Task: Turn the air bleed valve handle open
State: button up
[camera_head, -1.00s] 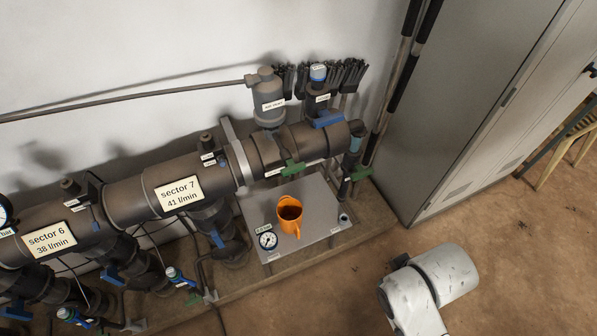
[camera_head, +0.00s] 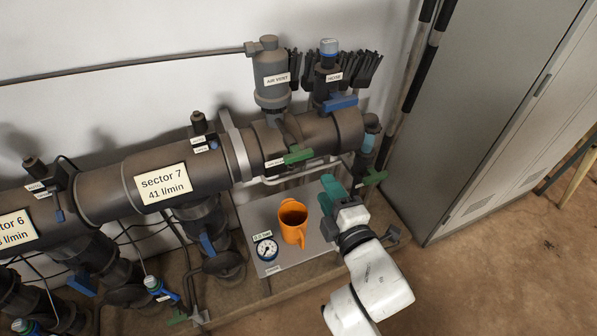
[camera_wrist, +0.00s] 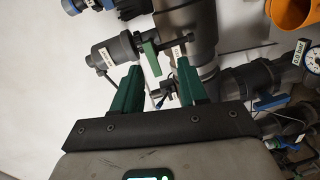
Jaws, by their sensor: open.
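A green valve handle (camera_head: 298,156) sits on the front of the large dark pipe, below the grey air vent (camera_head: 271,75). A small label beside it is too small to read. In the wrist view a green handle (camera_wrist: 150,60) appears beyond my fingertips, between them in the picture; I take it to be the same one. My gripper (camera_head: 330,186) has teal fingers and is in front of the pipe, right of and below the handle, apart from it. In the wrist view its two fingers (camera_wrist: 158,76) are spread with nothing between them.
An orange mug (camera_head: 293,222) and a pressure gauge (camera_head: 265,250) are on the grey panel left of my gripper. A blue lever (camera_head: 340,103) is above the pipe. A grey cabinet (camera_head: 490,120) stands at right.

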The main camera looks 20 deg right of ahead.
aim_at(300, 159)
jog(key=w, duration=0.4)
jog(key=w+a+n+b, duration=0.1)
jog(key=w, duration=0.2)
jog(key=w+r+n+t, duration=0.1)
jog(key=w, duration=0.3)
jog(key=shift+w+a+y, duration=0.3)
jog(key=shift+a+y, duration=0.1)
jog(key=shift+f, duration=0.1)
grip_shut()
